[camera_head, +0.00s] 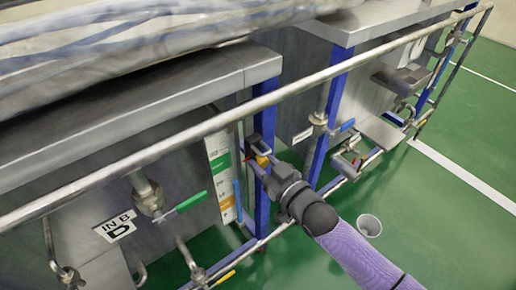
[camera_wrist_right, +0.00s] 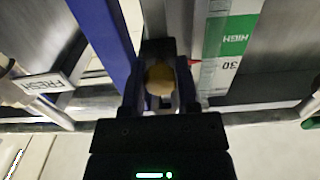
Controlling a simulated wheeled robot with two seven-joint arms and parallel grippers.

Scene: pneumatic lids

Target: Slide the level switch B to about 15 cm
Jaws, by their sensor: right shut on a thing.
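The level switch B shows as a small yellow-orange knob (camera_head: 262,161) beside a blue post, and in the right wrist view as a round yellowish knob (camera_wrist_right: 160,78). My right gripper (camera_head: 264,166) is shut on this knob, its two fingers on either side of it in the right wrist view (camera_wrist_right: 160,92). A level scale (camera_head: 221,170) with green, white and orange bands stands just left of the knob. In the right wrist view the scale (camera_wrist_right: 226,60) shows "HIGH" and "30", with a small red pointer (camera_wrist_right: 193,62) near the knob. My left gripper is not in view.
A long metal rail (camera_head: 190,135) crosses in front of the tanks, above my right gripper. A green-handled valve (camera_head: 185,202) and an "IN B" label (camera_head: 117,226) are at left. A blue post (camera_head: 262,200) stands close to the gripper.

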